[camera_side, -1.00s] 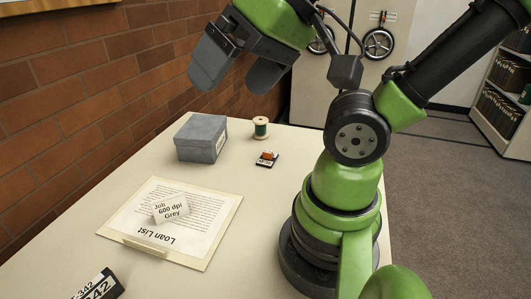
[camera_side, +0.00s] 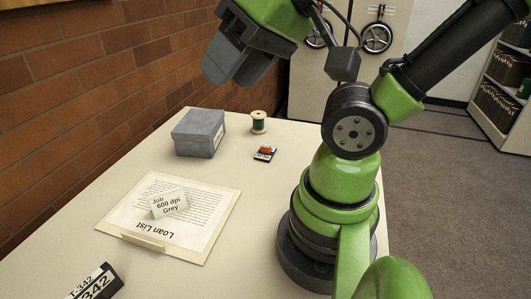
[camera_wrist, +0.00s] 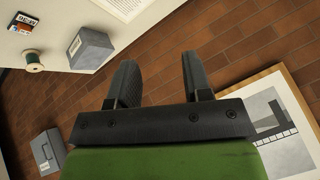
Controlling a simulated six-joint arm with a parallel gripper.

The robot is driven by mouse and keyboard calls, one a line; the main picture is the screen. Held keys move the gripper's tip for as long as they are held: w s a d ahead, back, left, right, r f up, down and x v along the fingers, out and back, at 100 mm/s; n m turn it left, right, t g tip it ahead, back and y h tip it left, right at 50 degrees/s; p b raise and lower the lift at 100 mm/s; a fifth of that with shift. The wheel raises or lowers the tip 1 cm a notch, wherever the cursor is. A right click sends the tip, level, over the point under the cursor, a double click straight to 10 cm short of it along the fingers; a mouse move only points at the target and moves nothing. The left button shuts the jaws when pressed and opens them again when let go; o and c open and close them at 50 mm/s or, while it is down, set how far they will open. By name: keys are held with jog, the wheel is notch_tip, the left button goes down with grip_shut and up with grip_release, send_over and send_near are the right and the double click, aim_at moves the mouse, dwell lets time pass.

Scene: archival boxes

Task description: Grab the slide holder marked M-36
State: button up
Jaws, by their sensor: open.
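A small dark slide holder with an orange picture and a white label strip (camera_side: 264,153) lies on the table near its far right edge. It also shows at the upper left of the wrist view (camera_wrist: 22,23); its label is too small to read surely. My gripper (camera_side: 232,70) is open and empty, high above the table, up and left of the slide holder in the side view. In the wrist view the two fingers of my gripper (camera_wrist: 158,62) stand apart with only brick wall behind them.
A grey box (camera_side: 198,132) and a green thread spool (camera_side: 258,122) stand close to the slide holder. A loan list sheet (camera_side: 165,222) with a small card (camera_side: 169,202) lies nearer. A T-342 box (camera_side: 97,284) is at the near edge. The brick wall runs along the left.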

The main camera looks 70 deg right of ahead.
jog(key=w+d+f+m+g+h, duration=0.2)
jog(key=w+d+m, duration=0.5)
jog(key=m, duration=0.3)
jog(key=m+g, duration=0.5)
jog(key=m, duration=1.8)
send_over(266, 146)
jog(key=f, duration=2.2)
jog(key=shift+w+d+f, duration=0.1)
jog(key=shift+w+f, duration=0.05)
jog(key=shift+w, duration=0.2)
jog(key=shift+s+f, duration=0.15)
jog(key=shift+f, duration=1.45)
jog(key=shift+s+f, duration=0.15)
jog(key=shift+f, duration=1.4)
jog(key=shift+c, duration=0.4)
grip_shut()
